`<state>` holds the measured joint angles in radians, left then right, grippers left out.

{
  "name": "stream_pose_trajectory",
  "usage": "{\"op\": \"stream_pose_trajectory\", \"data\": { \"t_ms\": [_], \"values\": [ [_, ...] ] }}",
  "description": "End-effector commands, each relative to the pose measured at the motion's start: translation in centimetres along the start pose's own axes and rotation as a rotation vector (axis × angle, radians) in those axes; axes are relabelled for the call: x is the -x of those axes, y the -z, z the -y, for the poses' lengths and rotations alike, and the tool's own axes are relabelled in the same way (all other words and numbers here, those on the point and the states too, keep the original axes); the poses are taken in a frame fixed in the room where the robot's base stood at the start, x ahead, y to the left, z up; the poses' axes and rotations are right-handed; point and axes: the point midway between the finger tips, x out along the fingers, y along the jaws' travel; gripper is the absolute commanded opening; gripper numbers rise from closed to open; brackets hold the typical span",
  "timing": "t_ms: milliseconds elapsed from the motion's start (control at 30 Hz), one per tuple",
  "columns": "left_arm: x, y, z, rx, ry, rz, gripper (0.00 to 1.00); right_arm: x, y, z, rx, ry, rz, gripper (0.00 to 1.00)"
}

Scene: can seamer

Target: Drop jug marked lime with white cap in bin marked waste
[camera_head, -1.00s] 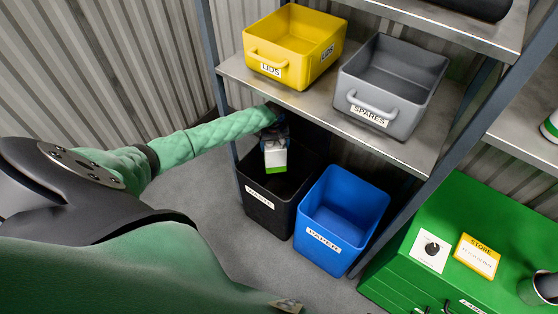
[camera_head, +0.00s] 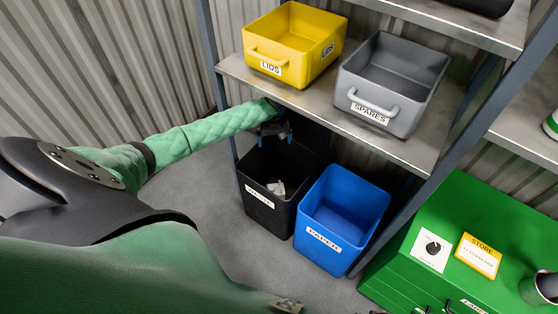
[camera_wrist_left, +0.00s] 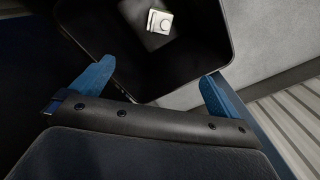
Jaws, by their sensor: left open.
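The black bin marked waste (camera_head: 268,213) stands on the floor under the shelf; its rim also shows in the left wrist view (camera_wrist_left: 228,40). The white jug (camera_head: 276,187) lies inside this bin, mostly hidden by the front wall in the head view. In the left wrist view the jug (camera_wrist_left: 159,22) shows its pale cap end near the bottom of the dark bin; its lime marking cannot be read. My left gripper (camera_head: 274,139) is above the bin's back part, its blue fingers (camera_wrist_left: 150,85) apart and empty. My right gripper is not in view.
A blue bin marked paper (camera_head: 322,249) stands right beside the waste bin. Above them, a metal shelf (camera_head: 300,101) holds a yellow lids bin (camera_head: 268,52) and a grey spares bin (camera_head: 345,92). A green cabinet (camera_head: 400,262) stands at the right. Grey floor is clear at the left.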

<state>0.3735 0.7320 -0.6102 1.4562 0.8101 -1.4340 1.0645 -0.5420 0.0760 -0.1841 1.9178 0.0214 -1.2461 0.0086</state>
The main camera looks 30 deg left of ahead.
Motion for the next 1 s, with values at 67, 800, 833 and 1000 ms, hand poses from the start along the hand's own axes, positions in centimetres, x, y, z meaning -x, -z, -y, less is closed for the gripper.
{"op": "stream_pose_trajectory", "data": {
  "t_ms": [67,800,833,1000],
  "values": [
    [1.2,0.1,-0.1,0.000,-0.002,-0.002,1.00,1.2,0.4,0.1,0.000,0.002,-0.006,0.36],
    [5.2,0.0,0.0,0.001,-0.001,0.000,1.00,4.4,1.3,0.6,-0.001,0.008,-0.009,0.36],
    [5.2,0.0,0.0,0.001,-0.001,0.000,1.00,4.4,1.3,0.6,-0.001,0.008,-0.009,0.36],
    [4.3,-1.1,-0.4,-0.022,-0.004,0.003,1.00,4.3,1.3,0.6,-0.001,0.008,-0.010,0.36]
  ]
}}
